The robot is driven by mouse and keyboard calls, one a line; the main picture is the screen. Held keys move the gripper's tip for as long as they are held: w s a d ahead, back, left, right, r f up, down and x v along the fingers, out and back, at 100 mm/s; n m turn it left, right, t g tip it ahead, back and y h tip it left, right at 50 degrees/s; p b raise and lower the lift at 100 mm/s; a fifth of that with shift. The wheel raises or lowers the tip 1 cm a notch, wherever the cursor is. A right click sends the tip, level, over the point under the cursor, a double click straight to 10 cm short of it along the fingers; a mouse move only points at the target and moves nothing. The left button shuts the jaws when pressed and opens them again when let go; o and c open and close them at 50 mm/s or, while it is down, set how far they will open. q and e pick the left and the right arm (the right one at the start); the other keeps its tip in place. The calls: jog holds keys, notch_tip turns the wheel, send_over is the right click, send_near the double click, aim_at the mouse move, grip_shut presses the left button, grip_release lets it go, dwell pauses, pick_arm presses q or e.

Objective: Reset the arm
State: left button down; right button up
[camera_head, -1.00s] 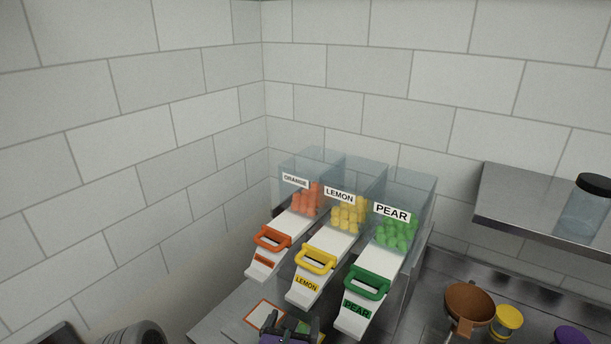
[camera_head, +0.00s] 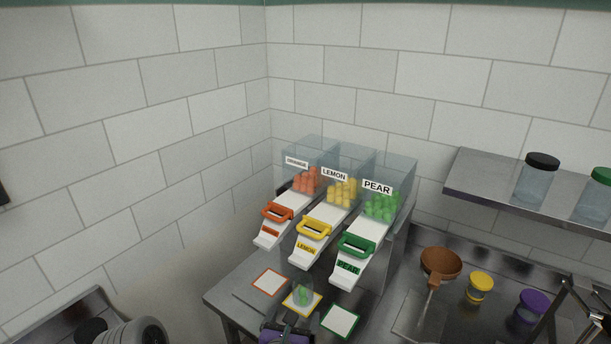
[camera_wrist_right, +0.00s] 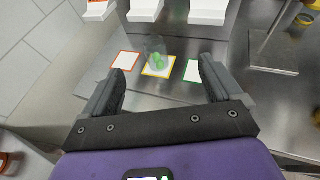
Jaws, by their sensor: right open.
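My right gripper (camera_head: 286,334) shows only in part at the bottom edge of the head view, as a dark and purple body. In the right wrist view (camera_wrist_right: 164,68) its two dark fingers are wide apart with nothing between them. A clear cup with green gummies (camera_head: 303,295) stands upright on the yellow-bordered card (camera_head: 290,304). In the right wrist view the cup (camera_wrist_right: 156,58) is ahead of the fingertips, apart from them. My left gripper does not show.
Orange (camera_head: 278,216), lemon (camera_head: 314,229) and pear (camera_head: 357,246) dispensers stand behind the cards. Orange-bordered (camera_head: 268,282) and green-bordered (camera_head: 342,320) cards flank the cup.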

jog(key=s+d+f+m+g+h+b, duration=0.1)
jog(key=d+f+m+g, duration=0.15)
jog(key=f, duration=0.35)
jog(key=s+d+f+m+g+b, duration=0.1)
jog(key=s+d+f+g, duration=0.15)
jog(key=f, duration=0.45)
jog(key=s+d+f+m+g+y+b, duration=0.25)
jog(key=s+f+m+g, duration=0.25)
jog(key=s+f+m, duration=0.6)
jog(key=s+d+f+m+g+y+b, duration=0.1)
jog(key=s+f+m+g+y+b, duration=0.25)
jog(key=s+f+m+g, duration=0.55)
pick_arm(q)
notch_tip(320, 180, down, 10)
jog(key=b, duration=0.2)
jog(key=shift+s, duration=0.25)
pick_arm(e)
jog(key=w+d+f+m+t+y, duration=0.1)
jog(key=d+f+m+t, duration=0.1)
jog(key=f+m, duration=0.3)
jog(key=w+d+f+m+t, duration=0.1)
jog(key=f+m+t, duration=0.2)
jog(key=f+m, duration=0.2)
jog(key=m, duration=0.3)
jog(key=shift+w+d+f+t+y, duration=0.3)
jog(key=shift+d+f+t+y, duration=0.1)
